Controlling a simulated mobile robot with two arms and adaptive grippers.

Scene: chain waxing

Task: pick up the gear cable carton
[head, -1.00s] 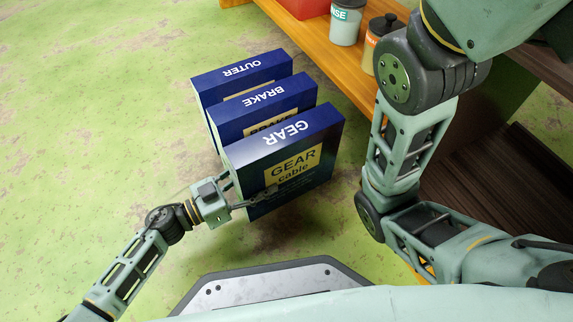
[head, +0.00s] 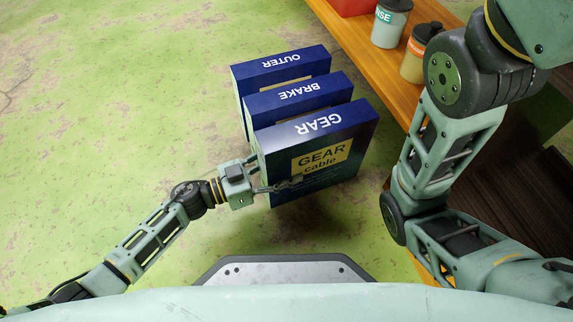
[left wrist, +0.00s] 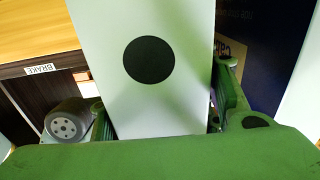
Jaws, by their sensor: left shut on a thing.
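The gear cable carton (head: 330,170) is a dark blue box with a yellow "GEAR cable" label. It stands upright as the nearest of three cartons in the head view. My left gripper (head: 277,173) is shut on its left end, one finger across the front face and the other behind. In the left wrist view the carton's pale end with a black dot (left wrist: 148,62) fills the space between the fingers. I cannot tell whether its hidden base touches the floor. My right arm shows, but its gripper is not in view.
The brake carton (head: 298,93) and outer carton (head: 280,60) stand close behind the gear carton. A wooden bench (head: 345,32) with two bottles (head: 391,22) (head: 419,52) and a red box (head: 355,5) is at the right. Green floor is clear at the left.

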